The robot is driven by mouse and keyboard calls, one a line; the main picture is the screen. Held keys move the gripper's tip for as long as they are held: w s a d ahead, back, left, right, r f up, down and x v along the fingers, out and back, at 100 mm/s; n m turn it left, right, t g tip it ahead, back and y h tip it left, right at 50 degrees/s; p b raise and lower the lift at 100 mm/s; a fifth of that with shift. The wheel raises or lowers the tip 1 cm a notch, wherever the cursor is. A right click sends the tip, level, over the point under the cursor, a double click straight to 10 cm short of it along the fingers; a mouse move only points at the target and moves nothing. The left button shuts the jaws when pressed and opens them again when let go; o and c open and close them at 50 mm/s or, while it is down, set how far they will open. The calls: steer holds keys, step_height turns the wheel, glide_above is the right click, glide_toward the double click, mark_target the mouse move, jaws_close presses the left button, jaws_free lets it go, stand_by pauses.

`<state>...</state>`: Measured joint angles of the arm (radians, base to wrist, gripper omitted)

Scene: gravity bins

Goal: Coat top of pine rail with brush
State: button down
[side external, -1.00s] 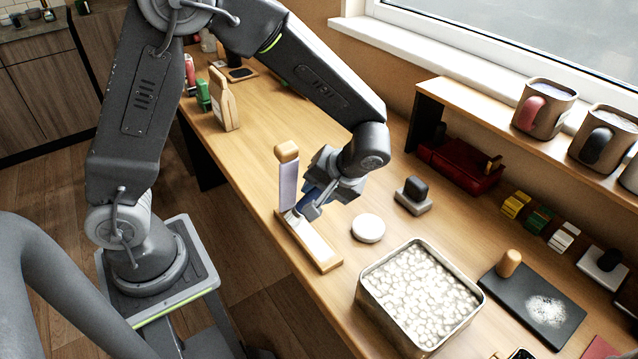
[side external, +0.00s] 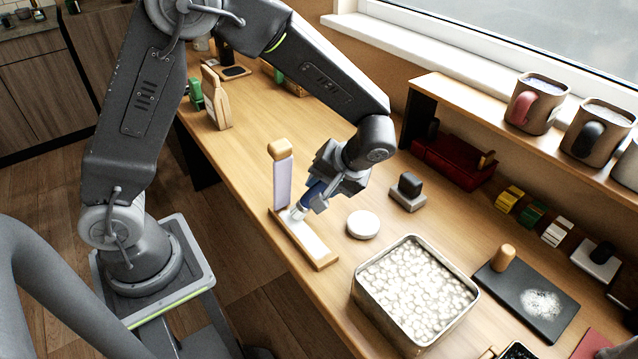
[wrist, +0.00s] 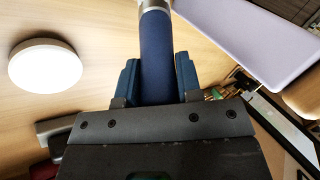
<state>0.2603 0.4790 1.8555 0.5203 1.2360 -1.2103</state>
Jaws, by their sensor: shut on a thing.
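The pine rail (side external: 322,259) lies along the front edge of the bench in the side view, with a white strip on its upper face. A wood-capped post with a pale lilac face (side external: 282,178) stands at its far end. My gripper (side external: 314,196) is shut on the blue handle of the brush (wrist: 157,48), which is tilted. The brush's pale tip end (side external: 297,213) is at the rail's upper face close to the post; I cannot tell whether it touches. In the wrist view my gripper (wrist: 157,78) has a finger on each side of the handle; the bristles are out of frame.
A round white disc (side external: 363,224) lies right of the rail. A metal tin of whitish lumps (side external: 358,297) stands nearer the camera. A dark-handled block (side external: 408,191), red tray (side external: 455,160) and black slab (side external: 505,285) are farther right.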

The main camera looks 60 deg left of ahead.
steer(key=shift+s, duration=0.1)
steer(key=shift+s+r, duration=0.1)
steer(key=shift+s, duration=1)
steer(key=shift+a, duration=0.1)
steer(key=shift+w+a, duration=0.6)
steer(key=shift+a, duration=0.1)
steer(key=shift+d, duration=0.1)
steer(key=shift+d, duration=1.45)
